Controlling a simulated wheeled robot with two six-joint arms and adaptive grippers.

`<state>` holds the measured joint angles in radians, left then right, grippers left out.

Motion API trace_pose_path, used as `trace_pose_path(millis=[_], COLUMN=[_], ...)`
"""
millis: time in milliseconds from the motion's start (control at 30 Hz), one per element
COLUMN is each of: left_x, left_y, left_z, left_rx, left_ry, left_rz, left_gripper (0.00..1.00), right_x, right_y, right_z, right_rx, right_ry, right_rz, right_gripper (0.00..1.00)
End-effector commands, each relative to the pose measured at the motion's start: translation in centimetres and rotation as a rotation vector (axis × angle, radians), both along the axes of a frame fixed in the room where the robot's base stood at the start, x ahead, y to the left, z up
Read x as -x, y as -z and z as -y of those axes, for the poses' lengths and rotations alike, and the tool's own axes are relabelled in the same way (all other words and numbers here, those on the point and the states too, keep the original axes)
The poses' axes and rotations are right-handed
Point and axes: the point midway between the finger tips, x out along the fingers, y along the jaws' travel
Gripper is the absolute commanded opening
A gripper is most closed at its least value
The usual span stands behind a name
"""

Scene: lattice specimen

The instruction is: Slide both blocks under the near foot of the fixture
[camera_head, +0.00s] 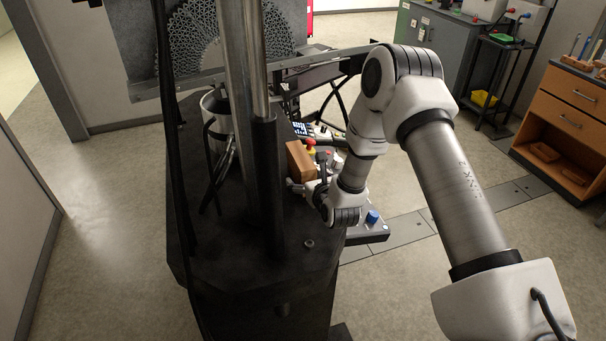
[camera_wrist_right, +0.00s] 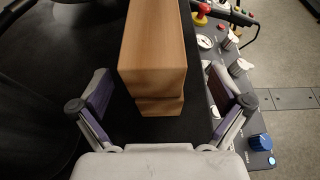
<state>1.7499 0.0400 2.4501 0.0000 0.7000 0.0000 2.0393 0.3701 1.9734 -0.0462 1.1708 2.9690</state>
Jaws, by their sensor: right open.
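A brown wooden block (camera_head: 300,160) stands on the black table (camera_head: 225,265), beside the control panel. In the right wrist view, a large wooden block (camera_wrist_right: 155,45) shows with a second wooden piece (camera_wrist_right: 160,105) just under its near end, apparently a stack of two. My right gripper (camera_wrist_right: 160,80) is open, with one finger on each side of the blocks and dark gaps between; I see no contact. In the head view the right gripper (camera_head: 311,188) is at the block's near side, partly hidden by its wrist. The fixture (camera_head: 130,40) carries a grey lattice disc (camera_head: 205,45); its near foot cannot be made out.
A control panel (camera_head: 368,232) with knobs and a red button lies right of the blocks. Thick metal columns (camera_head: 245,120) and black cables stand on the left. A metal pot (camera_head: 216,125) is behind them.

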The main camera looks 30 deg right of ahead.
Motion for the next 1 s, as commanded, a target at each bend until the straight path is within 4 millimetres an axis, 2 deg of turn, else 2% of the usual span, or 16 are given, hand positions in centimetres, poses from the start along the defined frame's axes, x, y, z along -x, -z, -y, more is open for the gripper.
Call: trace_pose_path(millis=[33,100,167,200,233,267,533,1000], left_x=[0.0,0.0,0.0,0.0,0.0,0.0,0.0,0.0], left_y=[0.0,0.0,0.0,0.0,0.0,0.0,0.3,2.6], left_z=[0.0,0.0,0.0,0.0,0.0,0.0,0.0,0.0], left_rx=[0.000,0.000,0.000,0.000,0.000,0.000,0.000,0.000], left_ry=[0.000,0.000,0.000,0.000,0.000,0.000,0.000,0.000], left_rz=[0.000,0.000,0.000,0.000,0.000,0.000,0.000,0.000], left_gripper=[0.40,0.40,0.40,0.40,0.40,0.40,0.40,0.40], right_x=[0.0,0.0,0.0,0.0,0.0,0.0,-0.3,-3.5], right_y=[0.0,0.0,0.0,0.0,0.0,0.0,0.2,0.2], right_z=[0.0,0.0,0.0,0.0,0.0,0.0,0.1,1.1], right_rx=[0.000,0.000,0.000,0.000,0.000,0.000,0.000,0.000], right_ry=[0.000,0.000,0.000,0.000,0.000,0.000,0.000,0.000], right_rz=[0.000,0.000,0.000,0.000,0.000,0.000,0.000,0.002], right_gripper=[0.96,0.72,0.53,0.38,0.30,0.27,0.27,0.27])
